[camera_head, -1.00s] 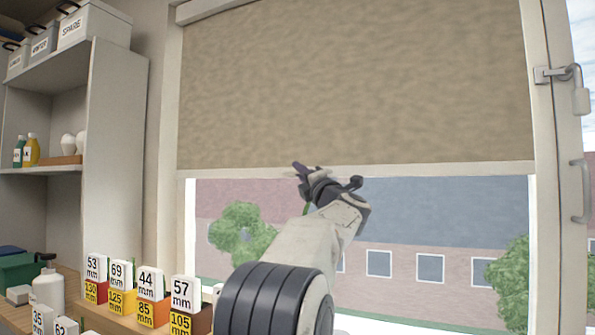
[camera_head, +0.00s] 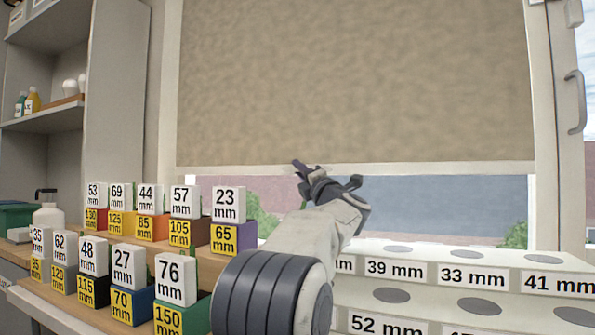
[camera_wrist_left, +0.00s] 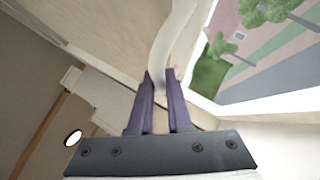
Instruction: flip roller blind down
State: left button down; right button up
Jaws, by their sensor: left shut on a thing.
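The roller blind (camera_head: 350,85) is a tan fabric sheet drawn over the upper part of the window. Its pale bottom bar (camera_head: 450,168) runs level across the window, with an open strip of glass below. My left gripper (camera_head: 299,166) is at this bar, a little left of its middle. In the left wrist view, its purple fingers (camera_wrist_left: 159,76) are close together on a pale, curved strip (camera_wrist_left: 172,38) at the blind's lower edge. The exact contact is partly hidden by the fingers. My right gripper is not in view.
Several numbered blocks (camera_head: 122,270) stand on stepped wooden racks at lower left. A white tiered holder (camera_head: 440,252) with round holes and mm labels lies below the window. A window handle (camera_head: 575,102) is at right; a grey shelf unit (camera_head: 112,110) stands at left.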

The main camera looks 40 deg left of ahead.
pick_arm(q)
jog(key=shift+d+r, duration=0.1)
jog(key=shift+d, duration=0.1)
jog(key=c, duration=0.9)
grip_release()
jog(key=shift+o, duration=0.2)
jog(key=shift+s+d+f, duration=0.1)
jog(key=shift+d+f, duration=0.1)
jog(key=shift+d, duration=0.05)
jog(key=v, duration=0.7)
jog(key=shift+a+r, duration=0.1)
